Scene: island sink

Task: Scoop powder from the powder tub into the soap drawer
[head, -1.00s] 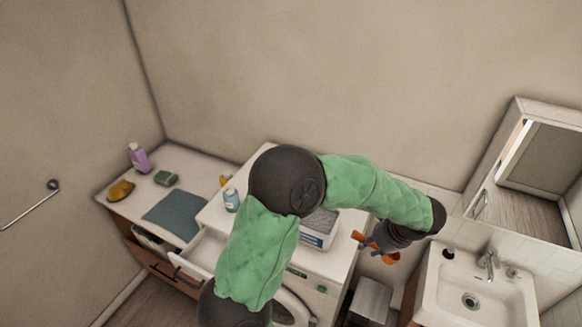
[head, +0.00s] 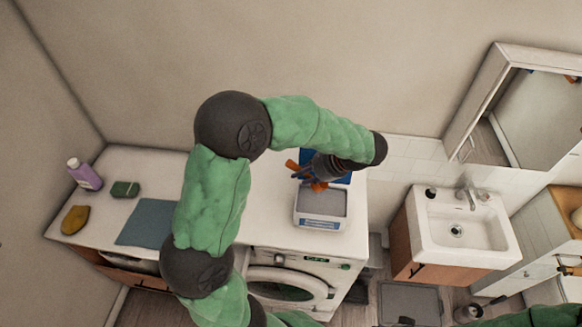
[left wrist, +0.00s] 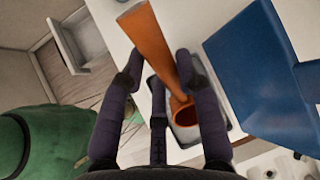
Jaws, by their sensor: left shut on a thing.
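The powder tub (head: 320,222) is white with grey powder inside and stands on the white washer top. Its blue lid (head: 343,179) is raised at the back and fills the right of the left wrist view (left wrist: 258,70). My left gripper (head: 320,170) is over the tub's back part, shut on the orange scoop (left wrist: 150,38). The scoop's round bowl (left wrist: 182,112) points down at the tub; I cannot tell whether it touches powder. The open white soap drawer (left wrist: 80,42) shows in the left wrist view; my left arm hides it in the head view. My right gripper is out of view.
A purple bottle (head: 85,174), green sponge (head: 125,189), yellow item (head: 75,220) and blue-grey cloth (head: 147,222) lie on the left counter. The sink (head: 462,228) and mirror cabinet (head: 520,100) are on the right. Washer top is clear left of the tub.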

